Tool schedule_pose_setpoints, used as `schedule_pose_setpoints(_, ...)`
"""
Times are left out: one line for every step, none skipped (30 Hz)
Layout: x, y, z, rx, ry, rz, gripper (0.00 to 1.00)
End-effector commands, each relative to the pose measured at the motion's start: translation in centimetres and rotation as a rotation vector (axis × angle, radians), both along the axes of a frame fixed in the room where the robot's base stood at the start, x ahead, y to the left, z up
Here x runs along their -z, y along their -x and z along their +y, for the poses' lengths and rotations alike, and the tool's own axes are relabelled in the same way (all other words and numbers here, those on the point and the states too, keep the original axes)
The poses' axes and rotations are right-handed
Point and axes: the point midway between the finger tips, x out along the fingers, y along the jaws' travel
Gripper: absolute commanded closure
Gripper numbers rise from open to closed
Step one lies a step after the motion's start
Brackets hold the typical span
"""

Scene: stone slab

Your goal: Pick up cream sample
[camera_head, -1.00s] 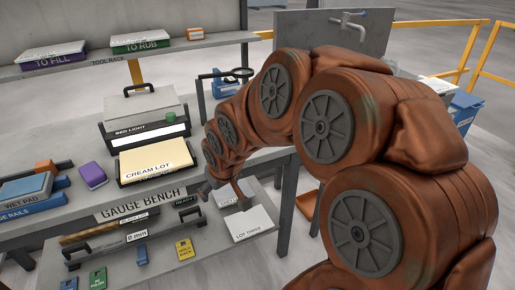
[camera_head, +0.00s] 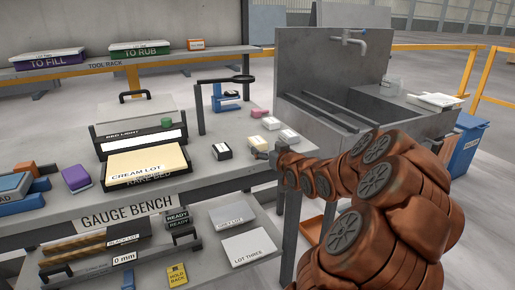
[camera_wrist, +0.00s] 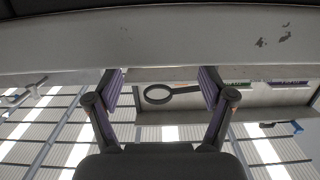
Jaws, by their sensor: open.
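Several small blocks lie on the right part of the bench top in the head view. A pale cream block (camera_head: 271,123) lies behind another cream-topped block (camera_head: 257,142), and a whitish block (camera_head: 289,135) lies to their right. I cannot tell which is the cream sample. My gripper (camera_head: 268,156) is at the bench's front edge, just in front of these blocks and apart from them as far as I see. In the wrist view my gripper (camera_wrist: 161,76) has its fingers spread with nothing between them; the blocks do not show there.
A magnifier (camera_head: 240,78) stands behind the blocks; it also shows in the wrist view (camera_wrist: 172,93). A pink block (camera_head: 259,112) and a dark block with a white top (camera_head: 222,151) lie nearby. The cream lot tray (camera_head: 148,163) is left. A sink (camera_head: 330,85) is right.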

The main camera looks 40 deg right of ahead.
Motion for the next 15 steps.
schedule_pose_setpoints(0.1, -0.5, 0.0, -0.003, 0.000, 0.001, 0.19)
schedule_pose_setpoints(0.1, -0.8, -0.1, -0.003, 0.000, 0.002, 0.19)
schedule_pose_setpoints(0.2, -1.1, -0.2, -0.002, 0.000, 0.002, 0.19)
schedule_pose_setpoints(0.2, -1.4, -0.3, -0.002, 0.000, 0.002, 0.19)
schedule_pose_setpoints(0.2, -1.6, -0.4, -0.002, 0.001, 0.001, 0.19)
schedule_pose_setpoints(0.2, -1.8, -0.5, -0.001, 0.001, 0.002, 0.19)
schedule_pose_setpoints(0.2, -2.0, -0.6, -0.001, 0.001, 0.002, 0.19)
schedule_pose_setpoints(0.2, -2.1, -0.6, -0.001, 0.002, 0.002, 0.19)
schedule_pose_setpoints(0.3, -2.4, -0.7, -0.001, 0.002, 0.002, 0.19)
schedule_pose_setpoints(0.3, -2.7, -0.8, -0.002, 0.002, 0.002, 0.19)
schedule_pose_setpoints(0.4, -3.0, -0.8, -0.002, 0.002, 0.002, 0.19)
schedule_pose_setpoints(0.5, -3.4, -1.0, -0.002, 0.002, 0.003, 0.19)
schedule_pose_setpoints(0.7, -3.9, -1.0, -0.003, 0.000, 0.003, 0.19)
schedule_pose_setpoints(0.8, -4.3, -1.1, -0.003, -0.001, 0.004, 0.19)
schedule_pose_setpoints(0.9, -4.7, -1.3, -0.003, -0.001, 0.005, 0.19)
